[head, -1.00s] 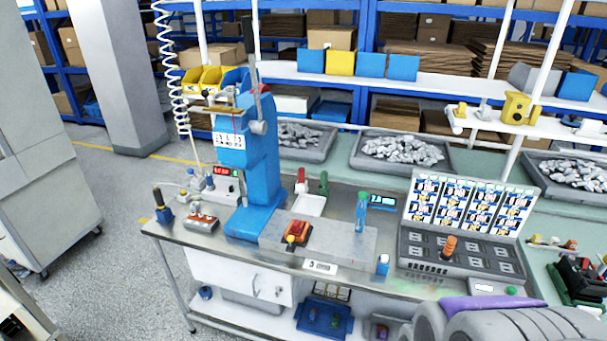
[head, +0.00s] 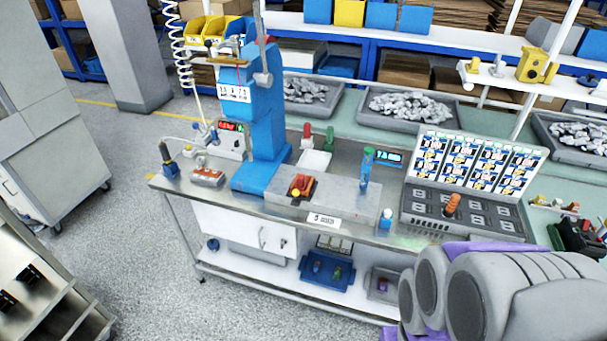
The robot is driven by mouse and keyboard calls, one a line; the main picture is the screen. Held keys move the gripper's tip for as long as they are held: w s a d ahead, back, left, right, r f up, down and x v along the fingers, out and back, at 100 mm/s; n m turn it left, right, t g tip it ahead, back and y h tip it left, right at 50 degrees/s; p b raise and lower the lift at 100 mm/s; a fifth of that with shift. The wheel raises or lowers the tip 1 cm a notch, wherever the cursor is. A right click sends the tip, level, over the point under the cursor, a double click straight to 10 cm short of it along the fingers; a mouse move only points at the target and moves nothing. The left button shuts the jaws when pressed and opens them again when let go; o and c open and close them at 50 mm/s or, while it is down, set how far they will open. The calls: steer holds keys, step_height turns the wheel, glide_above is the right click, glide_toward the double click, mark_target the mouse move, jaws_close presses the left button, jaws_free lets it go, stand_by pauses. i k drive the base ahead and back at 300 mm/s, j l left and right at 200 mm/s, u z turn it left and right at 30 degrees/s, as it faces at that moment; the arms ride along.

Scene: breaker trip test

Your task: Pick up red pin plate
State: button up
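I cannot tell for certain which red piece is the red pin plate. My arm's grey and purple links fill the lower right corner of the head view. My gripper is not in view.
A blue press (head: 267,125) stands left of the grey block. A grey case with an open card-covered lid (head: 481,165) is at the right. A lower shelf holds a blue tray (head: 328,283).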

mark_target(302, 184)
steer(key=i+j+u, duration=0.5)
steer(key=i+u, duration=0.15)
steer(key=i, duration=0.3)
